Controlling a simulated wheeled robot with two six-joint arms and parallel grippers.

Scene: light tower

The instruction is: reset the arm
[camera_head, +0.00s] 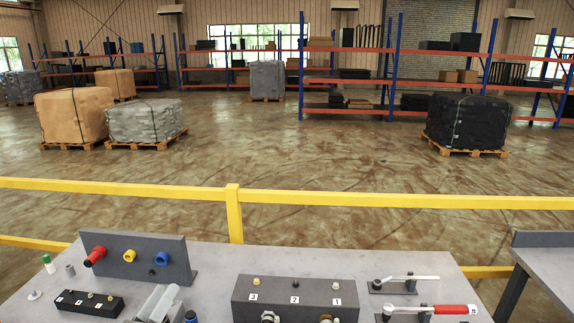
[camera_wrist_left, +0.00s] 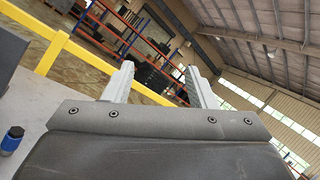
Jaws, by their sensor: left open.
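My left gripper (camera_head: 160,297) shows at the bottom edge of the head view, above the front left of the grey table (camera_head: 215,262). In the left wrist view its two pale fingers (camera_wrist_left: 160,84) stand apart with nothing between them, pointing up toward the shelves and roof. The rest of the left arm is out of the head view. My right gripper is not in view.
A dark panel (camera_head: 180,243) with red, yellow and blue fittings stands behind the gripper. A black switch box (camera_head: 88,302) lies left of it, a numbered box (camera_head: 312,285) right. A red-handled clamp (camera_head: 452,309) lies farther right. A yellow rail (camera_head: 234,215) runs behind.

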